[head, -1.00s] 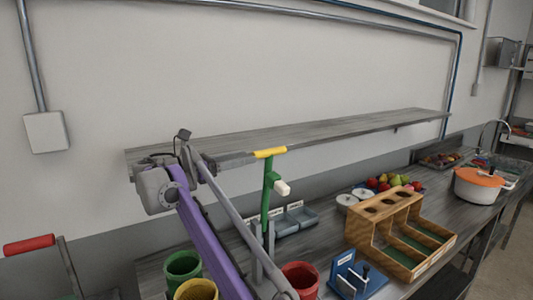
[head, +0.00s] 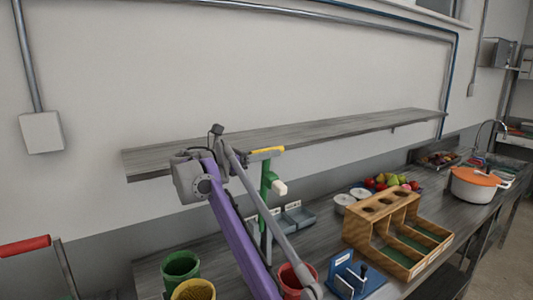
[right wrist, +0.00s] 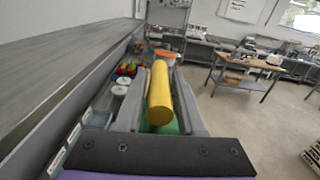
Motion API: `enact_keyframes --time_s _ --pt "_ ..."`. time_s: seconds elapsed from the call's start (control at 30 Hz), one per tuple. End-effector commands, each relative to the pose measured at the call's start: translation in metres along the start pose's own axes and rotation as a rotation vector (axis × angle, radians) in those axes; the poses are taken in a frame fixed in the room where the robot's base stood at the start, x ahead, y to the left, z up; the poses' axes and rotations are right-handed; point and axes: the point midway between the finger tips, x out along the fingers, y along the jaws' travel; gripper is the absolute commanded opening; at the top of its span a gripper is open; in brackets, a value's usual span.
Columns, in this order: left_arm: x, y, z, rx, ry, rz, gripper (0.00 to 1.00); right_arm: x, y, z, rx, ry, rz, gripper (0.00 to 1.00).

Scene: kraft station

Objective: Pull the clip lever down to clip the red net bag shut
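A green upright clip stand (head: 266,195) holds a yellow lever handle (head: 267,151) at its top and a white block (head: 279,188) on its side. My right gripper (head: 252,156) is level with the handle and points along it. In the right wrist view, the yellow handle (right wrist: 160,100) lies lengthwise between my two grey fingers (right wrist: 162,108). Some gap shows beside it, so the gripper looks open around it. Contact is hard to judge. My right arm hides the stand's lower part. I cannot make out the red net bag. My left gripper is out of view.
A wall shelf (head: 330,133) runs behind the stand. Green (head: 180,270), yellow (head: 194,290) and red (head: 291,280) cups stand at the bench front. A wooden holder (head: 398,232), blue fixture (head: 355,276) and orange-lidded pot (head: 475,184) are to the right.

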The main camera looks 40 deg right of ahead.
Motion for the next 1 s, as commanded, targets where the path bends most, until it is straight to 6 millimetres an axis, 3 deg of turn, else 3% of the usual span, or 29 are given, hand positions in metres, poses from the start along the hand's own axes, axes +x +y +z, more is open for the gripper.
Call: enact_keyframes --time_s 0.03,0.2,1.0 --pt "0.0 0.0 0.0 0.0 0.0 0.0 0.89 -0.0001 0.0 0.0 0.0 0.0 0.0 0.28" --pt "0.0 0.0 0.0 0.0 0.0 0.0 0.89 -0.0002 0.0 0.0 0.0 0.0 0.0 0.0" --pt "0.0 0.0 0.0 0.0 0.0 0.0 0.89 -0.0003 -0.0001 0.0 0.0 0.0 -0.001 0.0"
